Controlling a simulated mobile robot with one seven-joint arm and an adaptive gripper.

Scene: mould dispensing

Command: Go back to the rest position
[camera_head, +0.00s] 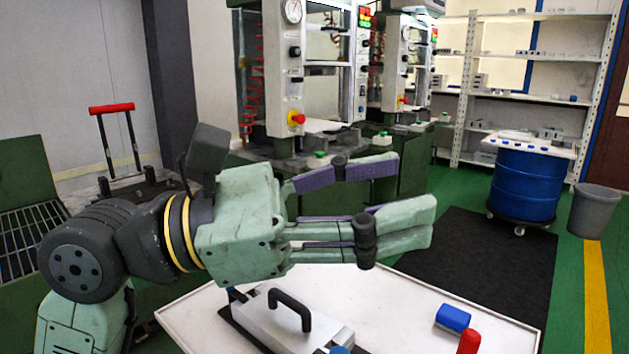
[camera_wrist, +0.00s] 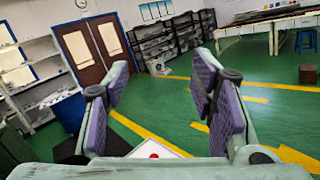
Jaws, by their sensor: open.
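My gripper (camera_head: 405,195) is open and empty in the head view, held level above the white table (camera_head: 200,312) with its fingers pointing right. In the wrist view my gripper (camera_wrist: 160,95) shows spread fingers with purple pads and only floor and far furniture between them. Below it on the table lies a metal mould (camera_head: 275,318) with a black handle (camera_head: 290,300). My gripper does not touch the mould. The front part of the mould is cut off by the picture edge.
Green-based presses (camera_head: 290,120) stand behind. A blue drum (camera_head: 527,180) and a grey bin (camera_head: 594,210) stand at right. A black mat (camera_head: 490,260) covers open floor.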

